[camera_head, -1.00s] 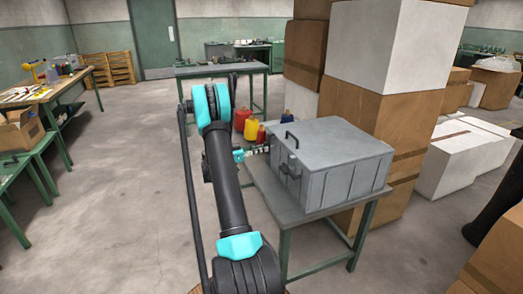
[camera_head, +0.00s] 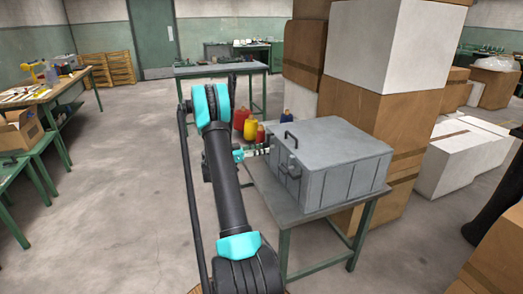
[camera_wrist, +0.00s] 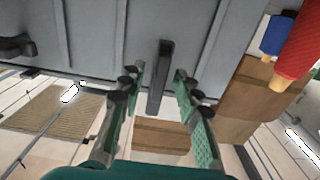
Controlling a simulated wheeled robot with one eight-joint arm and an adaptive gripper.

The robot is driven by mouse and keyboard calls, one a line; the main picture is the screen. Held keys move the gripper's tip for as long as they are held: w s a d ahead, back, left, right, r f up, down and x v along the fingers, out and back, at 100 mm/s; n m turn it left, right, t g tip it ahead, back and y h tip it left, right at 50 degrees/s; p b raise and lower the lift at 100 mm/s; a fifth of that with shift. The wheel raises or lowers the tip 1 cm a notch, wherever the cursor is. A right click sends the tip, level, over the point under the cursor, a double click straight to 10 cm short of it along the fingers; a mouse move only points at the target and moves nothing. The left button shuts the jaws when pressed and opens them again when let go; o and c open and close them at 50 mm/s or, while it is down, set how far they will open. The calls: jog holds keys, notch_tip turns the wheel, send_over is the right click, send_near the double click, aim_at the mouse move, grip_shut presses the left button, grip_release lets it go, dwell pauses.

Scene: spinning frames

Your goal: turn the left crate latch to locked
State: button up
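The grey crate (camera_head: 335,160) stands closed on a small table. Its front face (camera_wrist: 90,35) fills the top of the wrist view. A dark bar-shaped latch (camera_wrist: 160,78) on that face points along the picture's vertical, between my gripper's fingers. My gripper (camera_wrist: 159,76) is open, with one finger on each side of the latch and visible gaps to it. In the head view, my gripper (camera_head: 257,150) is at the crate's left-facing side, small and partly hidden by my arm. A second dark fitting (camera_wrist: 16,46) is at the left of the wrist view.
Tall stacked boxes (camera_head: 375,125) stand close behind and right of the crate. The floor left of my arm is clear.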

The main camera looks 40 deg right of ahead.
jog(key=shift+a, duration=0.1)
jog(key=v, duration=1.2)
